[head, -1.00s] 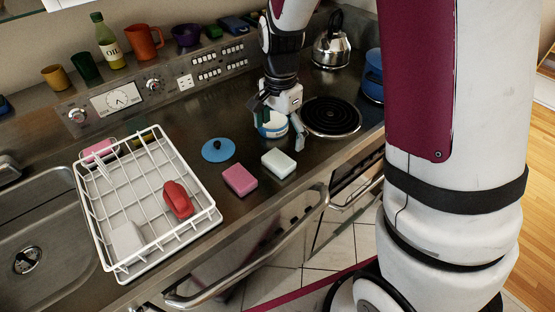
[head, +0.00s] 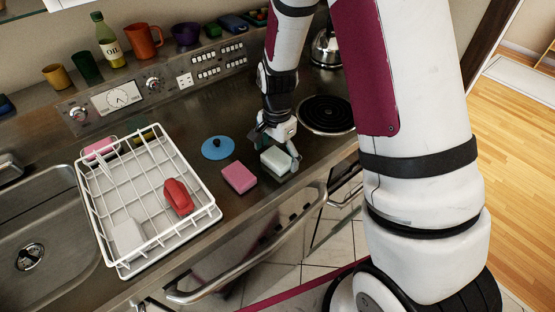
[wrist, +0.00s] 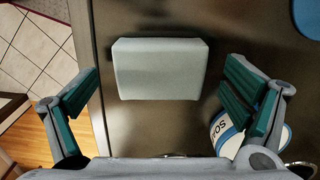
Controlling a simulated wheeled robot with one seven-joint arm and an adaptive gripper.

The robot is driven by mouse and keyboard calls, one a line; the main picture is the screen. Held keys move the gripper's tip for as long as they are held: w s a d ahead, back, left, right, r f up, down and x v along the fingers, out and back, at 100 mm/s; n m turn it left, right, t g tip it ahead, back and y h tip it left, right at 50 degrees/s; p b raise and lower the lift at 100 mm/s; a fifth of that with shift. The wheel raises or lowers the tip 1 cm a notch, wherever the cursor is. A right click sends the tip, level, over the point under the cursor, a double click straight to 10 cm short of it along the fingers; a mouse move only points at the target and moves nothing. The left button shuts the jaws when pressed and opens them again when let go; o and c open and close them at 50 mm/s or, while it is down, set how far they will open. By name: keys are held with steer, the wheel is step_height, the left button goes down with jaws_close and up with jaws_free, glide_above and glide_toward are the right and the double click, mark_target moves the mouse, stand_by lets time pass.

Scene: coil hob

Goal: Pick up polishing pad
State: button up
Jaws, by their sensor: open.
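A pale grey-white block (head: 276,161), seemingly the polishing pad, lies flat on the steel worktop near its front edge. It shows whole in the wrist view (wrist: 160,70). My gripper (head: 279,152) is directly above it, pointing down. In the wrist view my gripper (wrist: 160,78) is open and empty, with one green-padded finger on each side of the block and gaps between. The fingers partly cover the block in the head view. A pink block (head: 239,178) of similar size lies just to its left.
A white tin with partly visible lettering (wrist: 222,128) stands beside my right finger in the wrist view. A blue lid (head: 217,149) lies behind the pink block. A white dish rack (head: 213,215) stands left, and a black coil hob (head: 325,114) is at back right.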

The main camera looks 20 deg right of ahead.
mark_target(277, 156)
steer(key=c, duration=1.2)
steer(key=shift+r, duration=0.15)
steer(key=shift+r, duration=0.5)
step_height(277, 156, up, 2)
steer(key=shift+w+r+b, duration=0.1)
steer(key=shift+b, duration=0.2)
steer(key=shift+s+r+p, duration=0.25)
steer(key=shift+s+p, duration=0.25)
steer(key=shift+s, duration=2.2)
steer(key=shift+s+r+p, duration=0.3)
steer(key=shift+s+p, duration=0.15)
steer(key=shift+s, duration=2.3)
steer(key=shift+s+r+p, duration=0.25)
steer(key=shift+s+p, duration=0.25)
steer(key=shift+s, duration=2.2)
